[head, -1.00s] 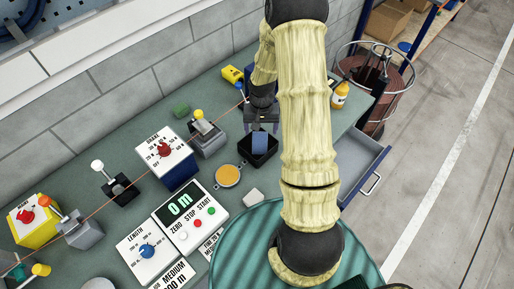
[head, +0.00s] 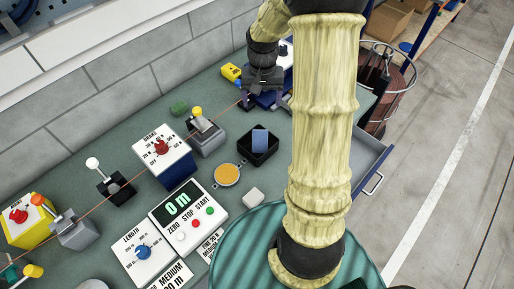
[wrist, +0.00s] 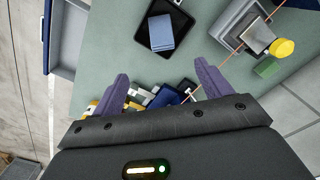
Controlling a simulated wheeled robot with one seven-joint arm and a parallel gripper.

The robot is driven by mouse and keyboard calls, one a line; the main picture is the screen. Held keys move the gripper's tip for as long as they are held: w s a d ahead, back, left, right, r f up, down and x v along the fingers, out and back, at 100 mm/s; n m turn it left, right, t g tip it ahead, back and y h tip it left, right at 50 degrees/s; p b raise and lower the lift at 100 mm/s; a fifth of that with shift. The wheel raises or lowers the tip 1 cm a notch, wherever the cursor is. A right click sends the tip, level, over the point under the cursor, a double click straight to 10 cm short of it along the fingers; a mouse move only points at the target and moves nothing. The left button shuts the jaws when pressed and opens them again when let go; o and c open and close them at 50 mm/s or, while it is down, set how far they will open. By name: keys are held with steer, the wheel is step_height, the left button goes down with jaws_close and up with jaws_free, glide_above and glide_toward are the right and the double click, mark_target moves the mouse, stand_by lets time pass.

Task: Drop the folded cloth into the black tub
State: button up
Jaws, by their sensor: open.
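The black tub (head: 262,160) stands on the green bench; it also shows at the top of the wrist view (wrist: 183,20). The folded blue cloth (head: 260,140) lies inside it, tilted against the wall side in the head view. The cloth shows whole in the wrist view (wrist: 161,33). My gripper (head: 250,103) is beyond the tub, towards the wall, apart from tub and cloth. In the wrist view my gripper (wrist: 160,76) has its two purple fingers spread, with nothing held between them.
Several small items (wrist: 160,97) lie beneath the fingers. A yellow-knobbed lever block (head: 207,135), a brake box (head: 167,160), an orange disc (head: 227,175) and a white block (head: 253,197) are left of or near the tub. A drawer (head: 368,175) stands open at right.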

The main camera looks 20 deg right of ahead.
step_height(320, 180, up, 5)
steer(key=shift+f+b, duration=0.2)
steer(key=shift+b, duration=0.1)
stand_by(0.6)
steer(key=s+a+f+n+t, duration=0.2)
steer(key=s+a, duration=0.7)
steer(key=s, duration=0.5)
steer(key=shift+a+f+n+t, duration=0.3)
steer(key=shift+a+f+n, duration=0.15)
steer(key=shift+n, duration=0.75)
steer(key=shift+c, duration=0.3)
